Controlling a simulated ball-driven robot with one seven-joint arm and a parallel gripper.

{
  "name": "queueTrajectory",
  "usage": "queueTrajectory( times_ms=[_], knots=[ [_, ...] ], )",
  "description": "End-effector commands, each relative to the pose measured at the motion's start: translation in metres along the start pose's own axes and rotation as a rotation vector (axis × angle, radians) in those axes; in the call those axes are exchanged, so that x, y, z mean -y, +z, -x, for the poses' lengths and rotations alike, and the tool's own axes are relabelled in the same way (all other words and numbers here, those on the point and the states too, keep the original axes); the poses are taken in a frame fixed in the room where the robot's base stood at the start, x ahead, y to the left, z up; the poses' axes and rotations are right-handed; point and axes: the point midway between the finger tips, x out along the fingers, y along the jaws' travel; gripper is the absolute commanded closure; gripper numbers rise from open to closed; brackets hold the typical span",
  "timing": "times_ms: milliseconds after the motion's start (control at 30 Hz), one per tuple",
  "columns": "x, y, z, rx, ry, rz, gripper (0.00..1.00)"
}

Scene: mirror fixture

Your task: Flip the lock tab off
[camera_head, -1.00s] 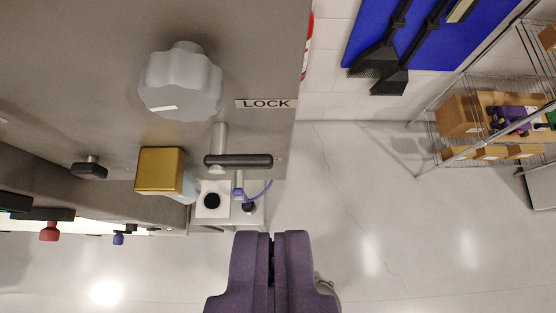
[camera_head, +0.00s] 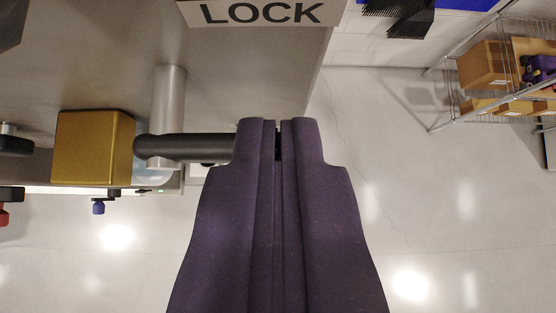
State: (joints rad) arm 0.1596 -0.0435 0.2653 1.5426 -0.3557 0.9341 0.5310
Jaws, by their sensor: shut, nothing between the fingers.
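The lock tab is a dark bar handle (camera_head: 188,148) on a silver post (camera_head: 169,100), below a LOCK label (camera_head: 262,12) on the grey panel. The bar lies level in the picture. My purple gripper (camera_head: 278,128) is shut with nothing between its fingers. Its fingertips overlap the bar's right end in the picture, hiding that end. I cannot tell whether they touch it.
A gold block (camera_head: 92,148) sits just left of the bar. The grey panel (camera_head: 270,75) ends at a right edge, with open floor beyond. A wire shelf (camera_head: 490,85) with boxes stands far right. Blue and red knobs (camera_head: 98,207) show at lower left.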

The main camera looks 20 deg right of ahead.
Motion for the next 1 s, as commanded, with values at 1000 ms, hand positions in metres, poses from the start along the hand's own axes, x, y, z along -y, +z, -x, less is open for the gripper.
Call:
queueTrajectory(
  times_ms=[1000],
  knots=[
    [-0.0034,0.0089,-0.0085,0.000,-0.058,-0.059,1.00]
  ],
)
